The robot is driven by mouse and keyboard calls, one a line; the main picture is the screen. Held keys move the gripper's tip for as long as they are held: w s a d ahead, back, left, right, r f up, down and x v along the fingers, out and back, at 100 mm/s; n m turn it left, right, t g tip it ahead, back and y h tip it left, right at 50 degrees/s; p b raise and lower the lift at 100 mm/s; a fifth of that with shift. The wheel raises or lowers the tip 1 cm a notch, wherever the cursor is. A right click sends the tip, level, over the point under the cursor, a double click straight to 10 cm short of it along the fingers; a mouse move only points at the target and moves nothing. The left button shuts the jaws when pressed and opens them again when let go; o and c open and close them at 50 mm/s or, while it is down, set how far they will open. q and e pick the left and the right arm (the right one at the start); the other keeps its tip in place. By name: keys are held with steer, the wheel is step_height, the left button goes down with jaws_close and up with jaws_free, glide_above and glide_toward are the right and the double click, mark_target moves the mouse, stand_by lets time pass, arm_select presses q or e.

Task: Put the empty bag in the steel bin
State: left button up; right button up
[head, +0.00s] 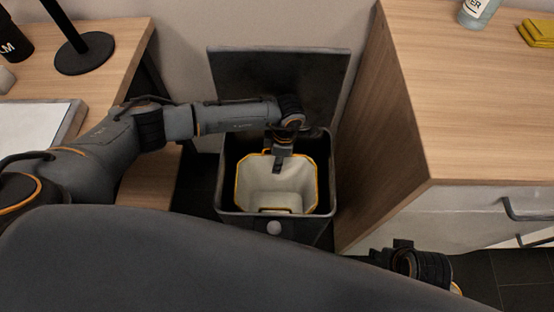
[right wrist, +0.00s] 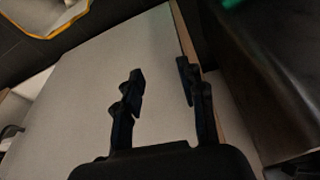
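The steel bin (head: 232,214) stands open in the middle of the head view, dark grey, its lid (head: 250,75) raised against the wall. Inside its mouth is a pale, open-topped, empty thing with a yellow-orange rim (head: 276,187); it may be the bag or a liner. My left gripper (head: 279,165) points down at its back rim; I cannot tell whether the fingers hold it. My right gripper (right wrist: 160,88) is open and empty in the right wrist view. In the head view it is low at the right (head: 402,250), in front of the cabinet.
A desk (head: 125,60) at the left holds a black stand (head: 84,54) and a white pad (head: 30,125). The bin sits in the gap between them.

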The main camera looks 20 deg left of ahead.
arm_select(q)
steer(key=shift+r, duration=0.15)
step_height(320, 180, up, 12)
steer(key=w+d+p, duration=0.1)
steer(key=p, duration=0.1)
arm_select(e)
step_height(320, 180, down, 8)
steer(key=shift+s, duration=0.15)
arm_select(q)
steer(key=shift+d, duration=0.1)
arm_select(e)
steer(key=shift+r, duration=0.1)
